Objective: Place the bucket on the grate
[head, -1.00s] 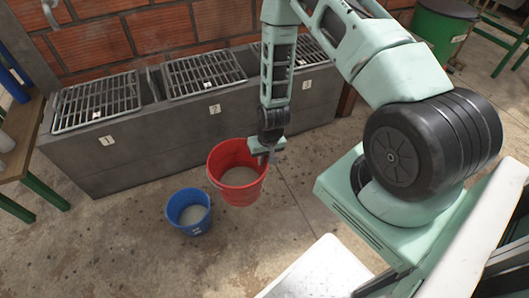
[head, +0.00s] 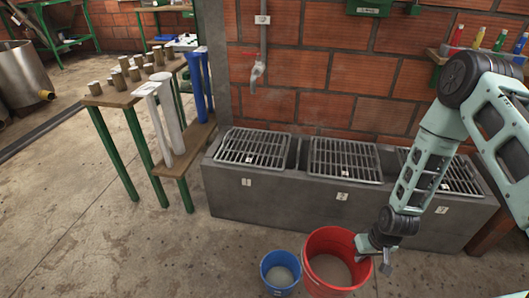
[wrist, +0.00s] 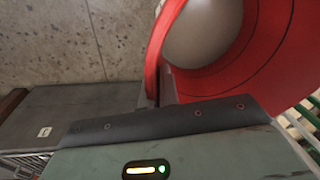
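A red bucket (head: 313,268) with grey contents stands near the front of a grey trough, and fills the upper right of the wrist view (wrist: 270,50). My gripper (head: 376,262) is at the bucket's right rim, pointing down. In the wrist view the red wall meets the dark edge of my gripper (wrist: 157,98); the fingertips are mostly hidden, so I cannot tell whether they grip the rim. Three metal grates lie on the trough: grate 1 (head: 252,147), grate 2 (head: 344,160) and grate 3 (head: 445,175), partly behind my arm. All three are bare.
A smaller blue bucket (head: 270,284) stands just left of the red one. The grey trough (head: 270,202) runs along the brick wall, under a tap (head: 257,73). A wooden table with green legs (head: 125,97) holds cylinders and pipes at left. The floor at left is clear.

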